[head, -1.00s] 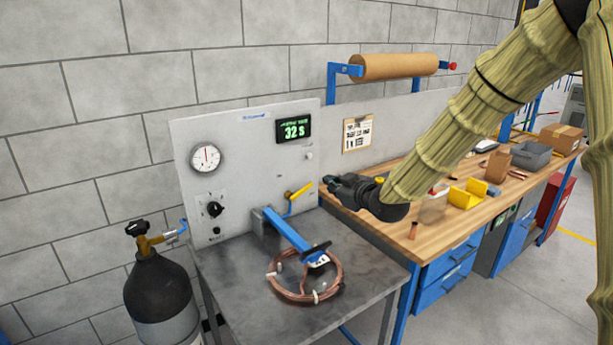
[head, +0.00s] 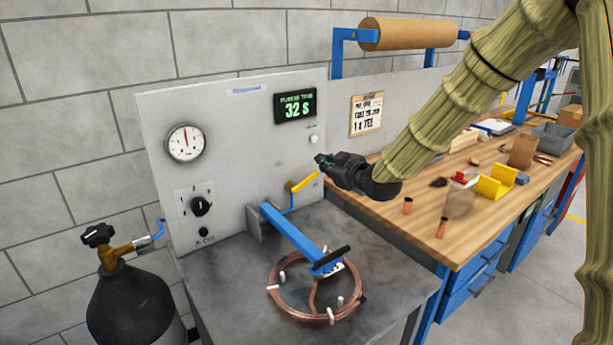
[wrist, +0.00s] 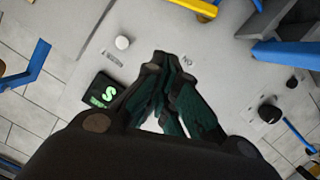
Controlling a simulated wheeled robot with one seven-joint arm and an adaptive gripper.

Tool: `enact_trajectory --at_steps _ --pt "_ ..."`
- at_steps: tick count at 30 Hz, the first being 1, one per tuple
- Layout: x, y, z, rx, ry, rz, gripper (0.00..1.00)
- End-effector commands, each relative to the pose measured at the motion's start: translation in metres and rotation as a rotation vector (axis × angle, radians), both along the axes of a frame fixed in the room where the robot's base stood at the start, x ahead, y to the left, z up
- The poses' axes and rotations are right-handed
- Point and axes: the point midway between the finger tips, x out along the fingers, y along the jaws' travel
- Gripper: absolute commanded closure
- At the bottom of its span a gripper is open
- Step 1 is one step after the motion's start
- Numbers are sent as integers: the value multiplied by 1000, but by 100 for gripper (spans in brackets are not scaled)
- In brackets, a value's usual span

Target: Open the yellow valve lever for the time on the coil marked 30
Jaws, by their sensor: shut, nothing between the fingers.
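The yellow valve lever (head: 304,182) sticks out up and to the right from the grey panel, low on its right side. It also shows at the top edge of the wrist view (wrist: 198,7). My gripper (head: 320,160) is shut and empty, just above and right of the lever, apart from it in the wrist view. The copper coil (head: 316,312) lies on the metal bench below, under a blue arm (head: 295,232). Its mark is too small to read. The display (head: 295,105) on the panel reads 32 S. A white button (wrist: 122,43) shows on the panel.
A dark gas cylinder (head: 130,305) stands at the left. A gauge (head: 186,143) and a black knob (head: 201,206) are on the panel. The metal bench front is clear.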

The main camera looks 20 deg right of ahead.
Motion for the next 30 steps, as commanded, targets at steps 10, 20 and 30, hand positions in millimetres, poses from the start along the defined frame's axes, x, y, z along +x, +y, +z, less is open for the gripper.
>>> enact_trajectory --at_steps 10,20,30 --pt "10 4 -15 0 1 2 100" --pt "50 16 -24 0 1 5 100" --pt "94 28 -34 0 0 5 100"
